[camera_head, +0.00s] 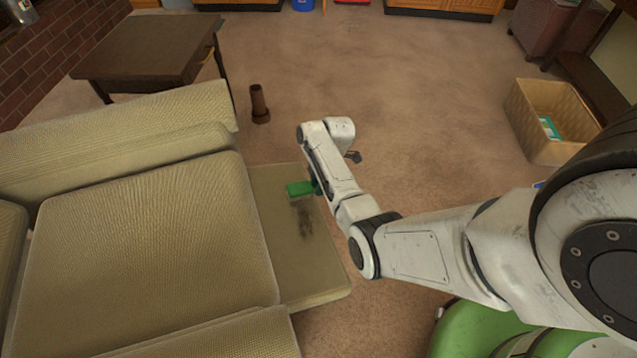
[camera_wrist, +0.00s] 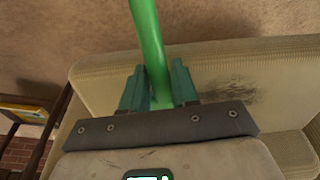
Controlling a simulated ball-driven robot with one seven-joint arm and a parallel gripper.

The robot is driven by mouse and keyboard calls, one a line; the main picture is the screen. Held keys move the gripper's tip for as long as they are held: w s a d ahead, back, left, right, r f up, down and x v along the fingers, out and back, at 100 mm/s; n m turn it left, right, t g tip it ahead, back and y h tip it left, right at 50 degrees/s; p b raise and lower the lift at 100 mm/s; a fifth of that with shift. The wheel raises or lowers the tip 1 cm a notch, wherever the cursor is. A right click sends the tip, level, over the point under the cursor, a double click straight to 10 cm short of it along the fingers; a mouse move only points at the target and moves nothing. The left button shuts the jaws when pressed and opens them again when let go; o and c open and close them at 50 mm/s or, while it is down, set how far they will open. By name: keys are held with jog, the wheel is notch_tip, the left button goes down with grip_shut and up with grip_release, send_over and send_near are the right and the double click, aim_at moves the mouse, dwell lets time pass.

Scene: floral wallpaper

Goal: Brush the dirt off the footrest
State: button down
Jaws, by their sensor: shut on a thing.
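The footrest (camera_head: 312,270) is a beige padded panel extending from the recliner's front, and it also shows in the wrist view (camera_wrist: 290,75). A dark dirt smear (camera_head: 306,220) lies on its upper surface; in the wrist view the dirt (camera_wrist: 235,92) is right of my gripper. My gripper (camera_wrist: 158,88) is shut on the green handle of a brush (camera_wrist: 148,35). In the head view the green brush (camera_head: 299,188) is over the footrest, just beyond the dirt. I cannot tell whether it touches the fabric. The bristles are not visible.
The beige recliner (camera_head: 150,235) fills the left. A dark wooden table (camera_head: 150,48) stands behind it. A brown upright object (camera_head: 259,103) stands on the carpet beyond the footrest. A wicker basket (camera_head: 555,145) is at right. Carpet beyond my arm is mostly clear.

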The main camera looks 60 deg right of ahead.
aim_at(333, 239)
jog(key=shift+s+a+r+p, duration=0.15)
jog(key=shift+s+a+p, duration=0.7)
jog(key=shift+p, duration=0.2)
jog(key=shift+s+a+p, duration=0.3)
jog(key=shift+a, duration=0.05)
jog(key=shift+s+a+p, duration=0.6)
jog(key=shift+p, duration=0.3)
jog(key=shift+s+a+p, duration=0.5)
jog(key=shift+s+a, duration=0.05)
jog(key=shift+a, duration=0.05)
jog(key=shift+s+a+p, duration=3.4)
jog(key=shift+s+a, duration=0.05)
jog(key=shift+a, duration=0.15)
jog(key=shift+w+a, duration=0.15)
jog(key=shift+w, duration=0.1)
jog(key=shift+w+d+b, duration=0.7)
jog(key=shift+w+d, duration=0.55)
jog(key=shift+d, duration=0.05)
